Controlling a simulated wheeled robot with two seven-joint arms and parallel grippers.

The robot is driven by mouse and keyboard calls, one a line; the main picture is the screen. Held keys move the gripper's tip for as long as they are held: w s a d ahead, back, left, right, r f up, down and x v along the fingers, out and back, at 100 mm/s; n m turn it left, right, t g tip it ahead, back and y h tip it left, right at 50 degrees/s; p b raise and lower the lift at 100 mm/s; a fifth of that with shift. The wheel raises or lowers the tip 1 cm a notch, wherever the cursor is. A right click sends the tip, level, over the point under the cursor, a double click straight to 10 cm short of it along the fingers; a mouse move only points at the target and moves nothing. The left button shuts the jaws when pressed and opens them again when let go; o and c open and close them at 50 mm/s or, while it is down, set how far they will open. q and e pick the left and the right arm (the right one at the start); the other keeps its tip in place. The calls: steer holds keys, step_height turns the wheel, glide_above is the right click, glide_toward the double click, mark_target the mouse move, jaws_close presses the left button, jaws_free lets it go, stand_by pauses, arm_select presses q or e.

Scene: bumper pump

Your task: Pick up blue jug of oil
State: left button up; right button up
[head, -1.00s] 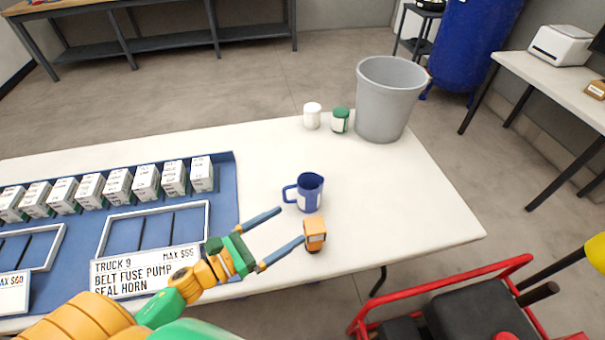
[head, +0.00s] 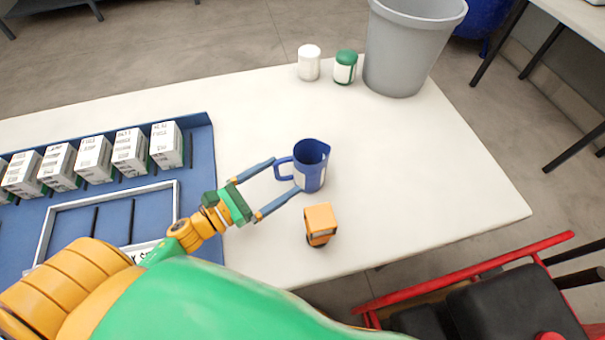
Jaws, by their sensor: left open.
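My left gripper (head: 286,174) is open just left of the jug. Its two blue fingers point at the jug, with the handle between or just beyond the fingertips. I cannot tell whether a fingertip touches the jug. My right gripper is not in view.
A small orange toy truck (head: 320,224) stands just in front of the jug. White (head: 309,62) and green-lidded (head: 345,67) jars and a grey bin (head: 408,45) stand behind. A blue tray (head: 205,190) with several white boxes lies left.

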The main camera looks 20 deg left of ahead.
mark_target(297, 176)
arm_select(q)
step_height(297, 176, down, 5)
steer(key=shift+r+b, duration=0.2)
steer(key=shift+b, duration=0.95)
steer(key=shift+w+d+f, duration=0.1)
steer(key=shift+w+f, duration=0.05)
steer(key=shift+w, duration=0.2)
steer(key=x, duration=0.7)
steer(key=shift+d+r, duration=0.1)
steer(key=shift+r, duration=0.3)
steer(key=shift+s, duration=0.1)
steer(key=c, duration=1.2)
steer(key=shift+c, duration=0.4)
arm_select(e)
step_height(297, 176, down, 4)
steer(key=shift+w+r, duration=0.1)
arm_select(q)
steer(key=shift+r, duration=0.15)
